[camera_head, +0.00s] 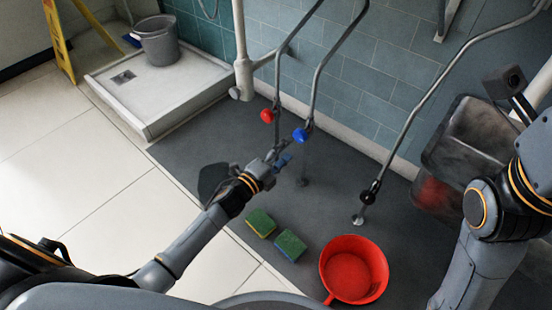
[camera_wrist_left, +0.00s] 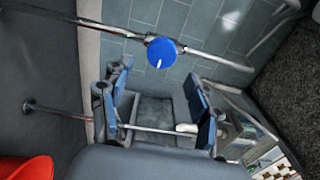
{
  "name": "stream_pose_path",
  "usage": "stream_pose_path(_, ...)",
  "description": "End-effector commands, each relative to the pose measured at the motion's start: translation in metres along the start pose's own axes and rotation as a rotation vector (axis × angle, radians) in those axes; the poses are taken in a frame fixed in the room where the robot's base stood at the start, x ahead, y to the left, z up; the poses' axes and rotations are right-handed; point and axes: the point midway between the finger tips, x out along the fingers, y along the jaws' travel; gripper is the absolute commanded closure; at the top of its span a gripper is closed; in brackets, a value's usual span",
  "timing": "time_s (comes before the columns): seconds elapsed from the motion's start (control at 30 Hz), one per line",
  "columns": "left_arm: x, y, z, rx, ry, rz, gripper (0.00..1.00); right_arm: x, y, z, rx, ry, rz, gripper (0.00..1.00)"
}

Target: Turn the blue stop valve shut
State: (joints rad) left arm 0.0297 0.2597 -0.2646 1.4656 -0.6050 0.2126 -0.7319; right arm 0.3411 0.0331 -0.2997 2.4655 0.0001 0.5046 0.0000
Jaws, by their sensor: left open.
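The blue stop valve (camera_head: 300,135) has a round blue knob on a grey pipe near the tiled wall. In the left wrist view the blue knob (camera_wrist_left: 161,52) shows a short white mark on its face and sits above the gap between the fingers. My left gripper (camera_head: 281,160) is open, just below and to the left of the knob in the head view, and looks apart from it. Its two blue-grey fingers (camera_wrist_left: 160,103) stand wide apart in the wrist view, not around the knob. My right arm shows at the right, but its gripper is not visible.
A red valve knob (camera_head: 267,116) is close at the left, and a black one (camera_head: 370,192) is on a pipe at the right. A grey bucket (camera_head: 158,42) stands on a shower tray (camera_head: 165,97).

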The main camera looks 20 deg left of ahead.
Motion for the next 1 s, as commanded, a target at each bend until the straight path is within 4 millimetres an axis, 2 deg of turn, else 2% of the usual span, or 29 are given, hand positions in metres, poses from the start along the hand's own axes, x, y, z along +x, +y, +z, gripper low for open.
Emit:
stream_pose_path(0.1, -0.024, 0.001, 0.0, 0.0, 0.0, 0.002, 0.38, 0.0, 0.0, 0.0, 0.0, 0.001, -0.001, 0.6)
stream_pose_path(0.3, -0.044, 0.0, 0.0, 0.0, 0.0, 0.0, 0.38, 0.0, 0.0, 0.0, 0.0, 0.001, -0.001, 0.6)
stream_pose_path(0.87, -0.048, 0.0, 0.0, 0.0, 0.0, -0.001, 0.38, 0.0, 0.0, 0.0, 0.0, 0.001, -0.002, 0.6)
stream_pose_path(0.93, -0.047, -0.004, -0.002, -0.007, 0.004, -0.007, 0.38, 0.001, 0.0, 0.0, 0.0, -0.001, -0.001, 0.6)
stream_pose_path(1.0, -0.047, -0.016, -0.009, -0.038, 0.017, -0.03, 0.38, 0.0, 0.001, 0.002, 0.001, -0.01, 0.002, 0.6)
